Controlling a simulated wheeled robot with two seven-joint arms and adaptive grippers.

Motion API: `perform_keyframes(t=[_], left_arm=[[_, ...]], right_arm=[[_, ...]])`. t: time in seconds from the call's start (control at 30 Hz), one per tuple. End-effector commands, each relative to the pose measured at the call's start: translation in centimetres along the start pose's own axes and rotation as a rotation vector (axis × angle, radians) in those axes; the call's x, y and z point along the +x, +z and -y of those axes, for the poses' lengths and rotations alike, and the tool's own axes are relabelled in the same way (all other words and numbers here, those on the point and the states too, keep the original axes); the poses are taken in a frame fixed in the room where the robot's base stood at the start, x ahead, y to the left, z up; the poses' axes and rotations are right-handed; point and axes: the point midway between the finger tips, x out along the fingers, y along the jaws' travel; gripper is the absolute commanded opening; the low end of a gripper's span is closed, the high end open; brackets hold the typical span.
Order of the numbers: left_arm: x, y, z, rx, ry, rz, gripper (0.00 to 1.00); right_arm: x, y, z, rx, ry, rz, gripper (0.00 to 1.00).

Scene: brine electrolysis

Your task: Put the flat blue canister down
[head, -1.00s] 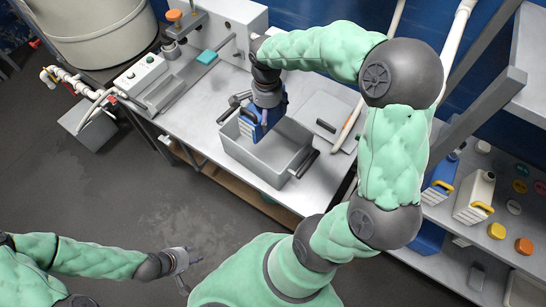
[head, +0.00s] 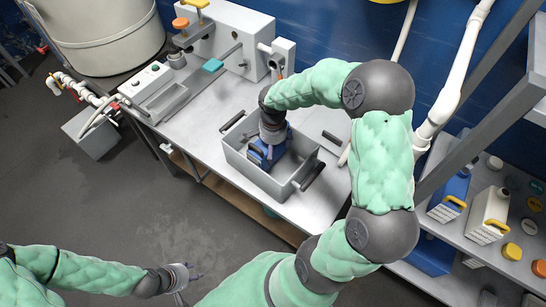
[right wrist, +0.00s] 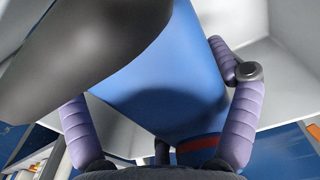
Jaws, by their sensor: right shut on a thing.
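The flat blue canister (head: 257,157) is inside the grey open bin (head: 244,172) on the metal table (head: 213,155). It also fills the middle of the right wrist view (right wrist: 185,75), between purple padded fingers, partly covered by a dark shape. My right gripper (head: 271,138) reaches down into the bin from above and is shut on the canister. Whether the canister's base touches the bin floor is hidden. My left gripper (head: 184,280) is empty, with its fingers apart, low over the floor away from the table.
A grey machine (head: 232,42) with a teal block (head: 212,65) stands behind. A shelf at the right holds a white canister (head: 489,214), a blue canister (head: 449,196) and several caps.

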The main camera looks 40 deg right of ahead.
Motion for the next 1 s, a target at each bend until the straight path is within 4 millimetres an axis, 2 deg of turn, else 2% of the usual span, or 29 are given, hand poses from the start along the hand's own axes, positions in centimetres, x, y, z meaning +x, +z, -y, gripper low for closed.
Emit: perform_keyframes(t=[0.13, 0.4, 0.87, 0.9, 1.0], left_arm=[[0.4, 0.0, 0.2, 0.0, 0.0, 0.0, 0.4], [1.6, -0.1, 0.6, 0.0, 0.0, 0.0, 0.4], [1.9, -0.1, 0.7, 0.0, 0.0, 0.0, 0.4], [1.8, -0.1, 0.7, 0.0, 0.0, 0.0, 0.4], [1.8, -0.1, 0.6, 0.0, 0.0, 0.0, 0.4]], right_arm=[[1.1, -0.1, 0.1, 0.0, -0.001, -0.002, 0.3], [4.7, -0.1, 0.1, 0.001, -0.001, -0.001, 0.3], [5.2, -0.1, 0.1, 0.0, -0.003, -0.002, 0.3], [5.3, 0.0, 0.0, 0.0, 0.001, 0.0, 0.98], [5.3, 0.0, 0.0, 0.0, 0.001, 0.0, 1.0]])
